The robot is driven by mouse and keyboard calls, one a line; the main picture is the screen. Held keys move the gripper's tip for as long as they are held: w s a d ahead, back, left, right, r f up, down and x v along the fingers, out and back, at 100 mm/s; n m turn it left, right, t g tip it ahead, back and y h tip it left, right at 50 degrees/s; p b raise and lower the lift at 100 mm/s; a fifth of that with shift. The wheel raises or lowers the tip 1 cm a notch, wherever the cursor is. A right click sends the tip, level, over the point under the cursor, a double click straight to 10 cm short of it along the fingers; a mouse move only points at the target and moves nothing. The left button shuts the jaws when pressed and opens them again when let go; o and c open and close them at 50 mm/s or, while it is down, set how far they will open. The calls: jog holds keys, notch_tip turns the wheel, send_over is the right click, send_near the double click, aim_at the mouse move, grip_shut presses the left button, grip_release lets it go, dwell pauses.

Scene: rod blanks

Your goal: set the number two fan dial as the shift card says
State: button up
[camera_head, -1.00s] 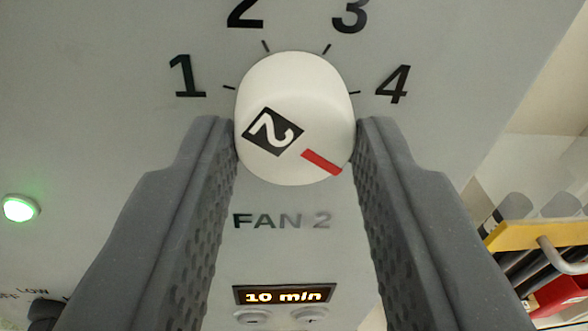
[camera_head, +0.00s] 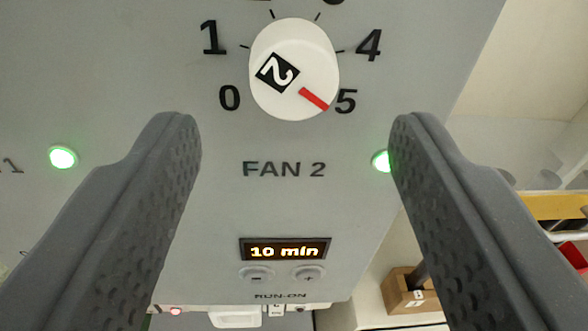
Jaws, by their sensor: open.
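The fan 2 dial (camera_head: 294,69) is a white round knob with a black label "2" and a red pointer line. The pointer is at the 5 mark, lower right. Numbers 0, 1, 4 and 5 show around it; those at the top are cut off. My gripper (camera_head: 296,140) is open and empty. Its two fingers stand wide apart, below the dial and to either side, not touching it. The shift card is not in view.
Below the "FAN 2" lettering a display (camera_head: 285,250) reads "10 min", with minus and plus buttons under it. Green lights (camera_head: 63,157) glow left and right. A wooden box (camera_head: 409,291) and a yellow-edged holder (camera_head: 556,206) stand beyond the panel at right.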

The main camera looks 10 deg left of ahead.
jog(key=f+b+v, duration=0.1)
jog(key=v, duration=0.9)
jog(key=shift+r, duration=0.35)
jog(key=d+r+m+h+b, duration=0.2)
jog(key=d+r+h+b, duration=0.2)
jog(key=r, duration=0.9)
jog(key=s+a+r+b, duration=0.1)
jog(key=s+a+r, duration=0.3)
jog(key=s+r, duration=0.2)
jog(key=s+a+r+m+g+b, duration=0.1)
jog(key=s+a+r, duration=0.3)
jog(key=s+r, duration=0.3)
notch_tip(320, 180, up, 2)
jog(key=shift+r+y, duration=0.1)
jog(key=shift+y, duration=0.3)
